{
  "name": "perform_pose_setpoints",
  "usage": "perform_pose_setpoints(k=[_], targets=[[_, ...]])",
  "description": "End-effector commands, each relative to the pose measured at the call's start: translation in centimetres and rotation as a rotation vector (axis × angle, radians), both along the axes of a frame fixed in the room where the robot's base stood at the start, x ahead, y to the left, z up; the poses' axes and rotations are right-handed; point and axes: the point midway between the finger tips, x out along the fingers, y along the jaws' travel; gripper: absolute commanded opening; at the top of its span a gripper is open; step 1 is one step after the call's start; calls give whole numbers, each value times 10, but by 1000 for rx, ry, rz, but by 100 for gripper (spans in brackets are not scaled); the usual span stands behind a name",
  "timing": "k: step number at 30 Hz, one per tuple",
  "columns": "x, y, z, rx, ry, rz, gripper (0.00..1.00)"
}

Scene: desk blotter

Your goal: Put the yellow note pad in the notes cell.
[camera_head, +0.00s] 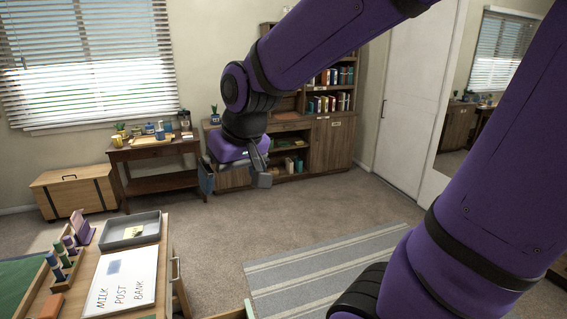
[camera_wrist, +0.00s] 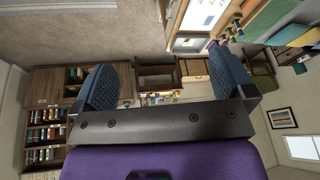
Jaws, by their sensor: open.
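A small yellow patch (camera_head: 134,232) shows inside the grey tray (camera_head: 113,243) on the desk at lower left in the head view. It may be the yellow note pad, but it is too small to be sure. I cannot tell which part of the tray is the notes cell. My gripper (camera_head: 234,180) is open and empty, high above the floor to the right of the desk and well apart from it. In the wrist view its two blue-padded fingers (camera_wrist: 165,80) are spread with nothing between them. The tray also shows there (camera_wrist: 188,43), at top.
On the desk (camera_head: 80,281) a white board (camera_head: 122,283) reads MILK POST BANK, with a small blue piece on it. Pegs (camera_head: 65,253) and a pink stand (camera_head: 81,228) are at its left. A side table (camera_head: 155,153) and bookcase (camera_head: 330,140) stand far back.

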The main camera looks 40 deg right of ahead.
Motion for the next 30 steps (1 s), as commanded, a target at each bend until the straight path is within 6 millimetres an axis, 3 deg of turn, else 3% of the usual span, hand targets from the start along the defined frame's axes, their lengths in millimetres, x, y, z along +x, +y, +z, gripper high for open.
perform_pose_setpoints(k=[6,15,21,30], targets=[[-46,-9,31,-27,-51,22,100],[-102,-18,54,-66,-100,44,100],[-118,-20,57,-79,-111,49,100],[-119,-21,58,-80,-111,49,100]])
